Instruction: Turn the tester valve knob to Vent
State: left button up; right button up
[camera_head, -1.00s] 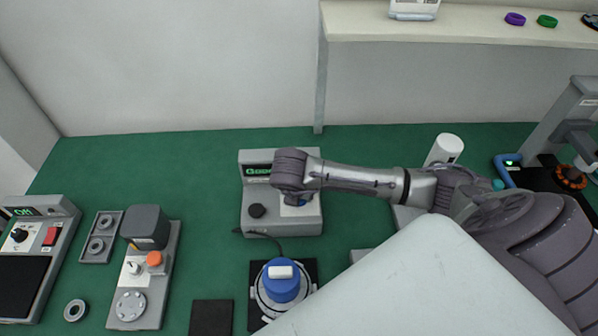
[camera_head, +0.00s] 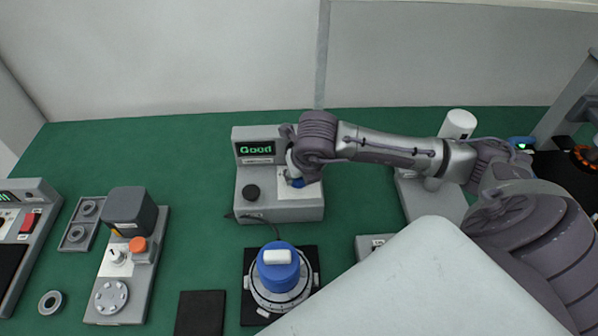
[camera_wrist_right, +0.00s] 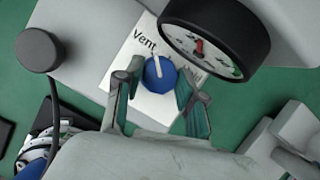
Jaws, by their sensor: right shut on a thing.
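In the right wrist view the knob (camera_wrist_right: 163,80) has a white pointer bar (camera_wrist_right: 153,65) aimed up and slightly left, towards the end of the "Vent" label (camera_wrist_right: 143,42). Another label to its right is mostly hidden. My right gripper (camera_wrist_right: 155,92) is shut on the knob, one finger on each side. My left gripper is not in view.
A round dark gauge (camera_wrist_right: 215,30) stands close to the right finger in the wrist view. A black round knob (camera_head: 252,192) sits on the tester's left. A blue-topped motor unit (camera_head: 278,268) stands in front of it, with a cable between. Grey fixtures (camera_head: 128,250) stand left.

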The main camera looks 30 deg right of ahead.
jog(key=shift+n+b, duration=0.4)
jog(key=o, duration=1.1)
jog(key=shift+o, duration=0.2)
jog(key=d+v, duration=0.1)
jog(key=v, duration=1.1)
jog(key=shift+s+a, duration=0.15)
jog(key=shift+a, duration=0.1)
